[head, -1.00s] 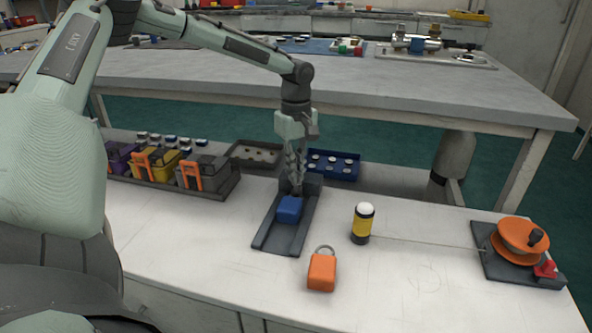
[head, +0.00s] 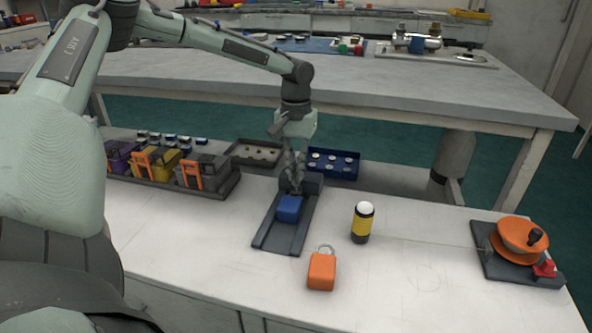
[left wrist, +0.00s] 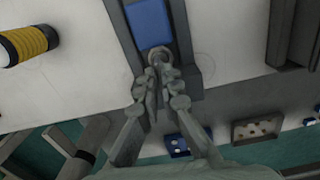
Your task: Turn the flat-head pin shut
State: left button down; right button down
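My left gripper (head: 294,181) points down at the far end of a dark grey channel-shaped fixture (head: 262,236). A blue block (head: 289,209) sits in the channel, just in front of the fingertips, and also shows in the left wrist view (left wrist: 150,20). In that view a small round grey metal piece, which looks like the flat-head pin (left wrist: 160,54), is at the fingertips. The fingers (left wrist: 159,75) are close together and appear closed on it; they hide most of it. My right gripper is not in view.
A yellow-black cylinder with a white top (head: 361,223) and an orange padlock (head: 322,271) stand right of the fixture. An orange reel (head: 520,238) is far right. A blue tray (head: 334,164) and a row of cases (head: 167,165) lie behind. The bench front is clear.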

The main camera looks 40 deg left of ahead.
pick_arm(q)
jog(key=m, duration=0.3)
jog(key=shift+w+r+m, duration=0.15)
jog(key=shift+r+m, duration=0.1)
jog(key=shift+m, duration=0.05)
jog(key=m, duration=0.3)
jog(key=shift+a+m, duration=0.1)
jog(key=shift+m, duration=0.2)
jog(key=m, duration=0.2)
jog(key=shift+m, duration=0.4)
jog(key=m, duration=0.4)
jog(key=shift+m, duration=0.3)
jog(key=m, duration=0.2)
jog(key=shift+m, duration=0.3)
jog(key=m, duration=0.3)
jog(key=shift+m, duration=0.3)
jog(key=m, duration=0.4)
jog(key=shift+m, duration=1.4)
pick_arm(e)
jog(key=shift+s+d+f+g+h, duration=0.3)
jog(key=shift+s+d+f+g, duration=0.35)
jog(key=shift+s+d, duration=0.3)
